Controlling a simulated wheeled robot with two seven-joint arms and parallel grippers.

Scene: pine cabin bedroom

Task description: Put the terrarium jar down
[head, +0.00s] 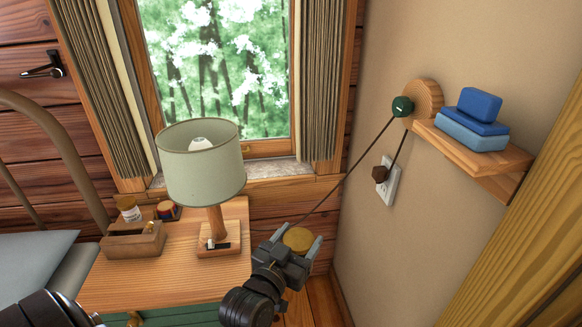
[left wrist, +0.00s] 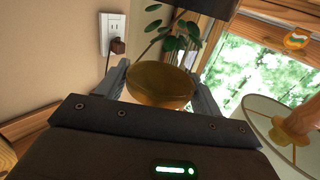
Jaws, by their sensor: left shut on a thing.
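The terrarium jar shows in the head view as a round tan lid (head: 298,239) between my left gripper's fingers. In the left wrist view, which is turned upside down, its amber lid (left wrist: 160,86) sits between the two fingers. Green leaves (left wrist: 180,42) show past the lid, inside the glass, with a dark band beyond them. My left gripper (head: 290,246) is shut on the jar, just right of the wooden nightstand (head: 170,283), in front of the wall. The lower jar is hidden in the head view. My right gripper is not in view.
A lamp (head: 200,165), a wooden box (head: 133,240) and small containers stand on the nightstand, whose front right part is clear. A shelf (head: 475,155) holds blue boxes. An outlet (head: 388,180) is on the wall.

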